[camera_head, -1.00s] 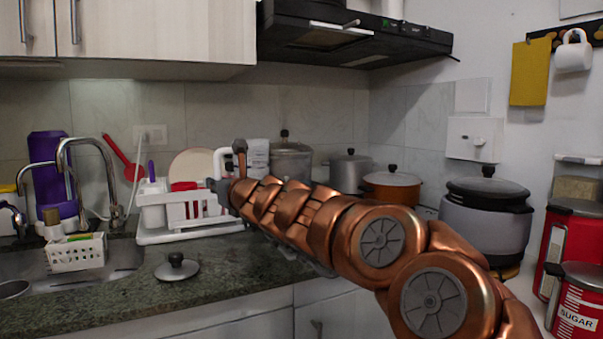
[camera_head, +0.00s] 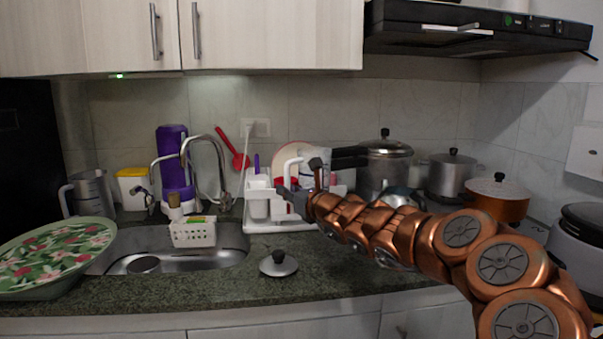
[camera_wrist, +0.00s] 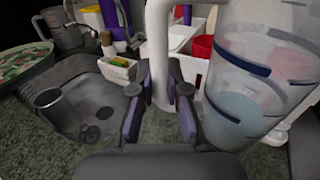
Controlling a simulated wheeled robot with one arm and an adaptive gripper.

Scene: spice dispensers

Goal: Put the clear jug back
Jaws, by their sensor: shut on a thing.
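The clear jug (camera_wrist: 262,70) is see-through with blue marks and a white handle (camera_wrist: 158,50). It fills the right of the wrist view. My gripper (camera_wrist: 160,95) is shut on the white handle, with one finger on each side. In the head view my gripper (camera_head: 292,196) is in front of the white dish rack, with the jug's white handle (camera_head: 284,160) rising above it. The jug's body (camera_head: 318,160) is partly hidden behind my gripper there. The jug looks upright and its base is not clear to see.
The sink (camera_head: 215,255) is left of my gripper, with a white basket (camera_head: 193,233) at its back edge. A pot lid (camera_head: 278,264) lies on the counter. A greyish jug (camera_head: 92,190) and a floral tray (camera_head: 50,262) are at the left. Pots (camera_head: 385,165) stand behind my arm.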

